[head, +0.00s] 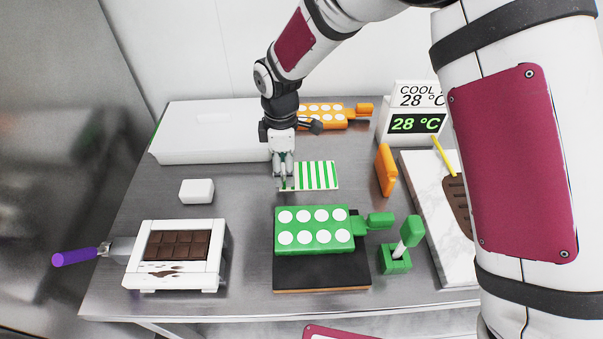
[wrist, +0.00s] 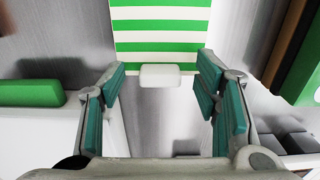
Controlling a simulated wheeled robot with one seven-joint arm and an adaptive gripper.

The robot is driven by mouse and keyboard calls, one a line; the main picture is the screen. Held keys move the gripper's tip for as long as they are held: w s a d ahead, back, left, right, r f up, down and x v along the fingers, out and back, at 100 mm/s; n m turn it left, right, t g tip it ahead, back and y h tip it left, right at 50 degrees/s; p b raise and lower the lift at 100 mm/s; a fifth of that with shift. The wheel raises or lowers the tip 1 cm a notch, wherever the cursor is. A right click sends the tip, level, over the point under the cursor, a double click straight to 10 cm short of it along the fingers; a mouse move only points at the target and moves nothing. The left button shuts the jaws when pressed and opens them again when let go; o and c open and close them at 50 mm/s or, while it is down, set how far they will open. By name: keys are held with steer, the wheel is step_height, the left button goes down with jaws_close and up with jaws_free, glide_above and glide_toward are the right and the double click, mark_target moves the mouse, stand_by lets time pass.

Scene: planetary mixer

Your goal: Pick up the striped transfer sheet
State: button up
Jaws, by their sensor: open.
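The striped transfer sheet (head: 319,175), green and white, lies flat on the steel table. It fills the top middle of the wrist view (wrist: 160,22), with a small white tab (wrist: 160,77) at its near edge. My gripper (head: 285,184) points down at the sheet's left end. In the wrist view my gripper (wrist: 162,82) is open, with one finger on each side of the tab and a gap to both. Nothing is held. The fingers hide part of the sheet's left end in the head view.
A green mould (head: 313,242) on a dark board stands just in front of the sheet. A long white box (head: 205,140) and an orange mould (head: 325,122) are behind. An orange block (head: 385,170) stands to the right. The table left of the sheet is mostly clear.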

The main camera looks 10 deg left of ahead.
steer(key=shift+f, duration=0.35)
steer(key=shift+c, duration=0.6)
steer(key=c, duration=0.9)
